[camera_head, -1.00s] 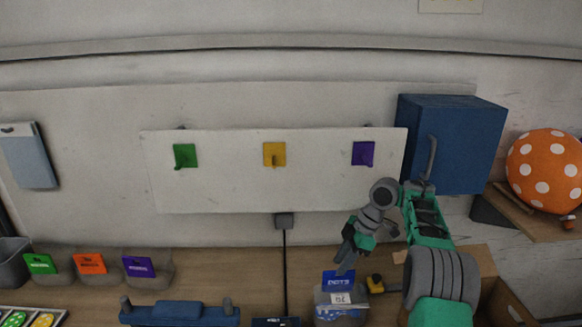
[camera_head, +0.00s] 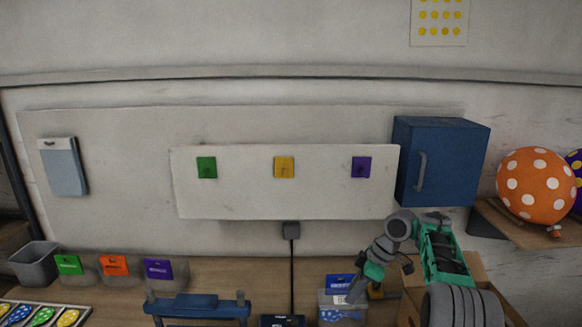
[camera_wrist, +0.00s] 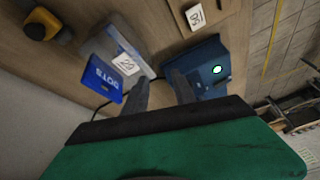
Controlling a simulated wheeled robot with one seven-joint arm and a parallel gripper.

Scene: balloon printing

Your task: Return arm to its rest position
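My arm (camera_head: 445,255), green and grey, is bent at the lower right of the head view. My gripper (camera_head: 356,288) points down over the table beside the clear bin with the blue "DOTS" label (camera_head: 341,283). In the wrist view my gripper (camera_wrist: 160,88) has its two dark fingers apart, with nothing between them. The gap between fingertips and table is hard to judge.
A blue cabinet (camera_head: 442,160) hangs behind the arm. A white board (camera_head: 240,195) carries green, yellow and purple hooks. An orange dotted balloon (camera_head: 537,185) rests on the right shelf (camera_head: 515,235). A yellow-and-black object (camera_wrist: 45,25) lies near the bin. A cardboard box (camera_head: 480,275) stands beside my arm.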

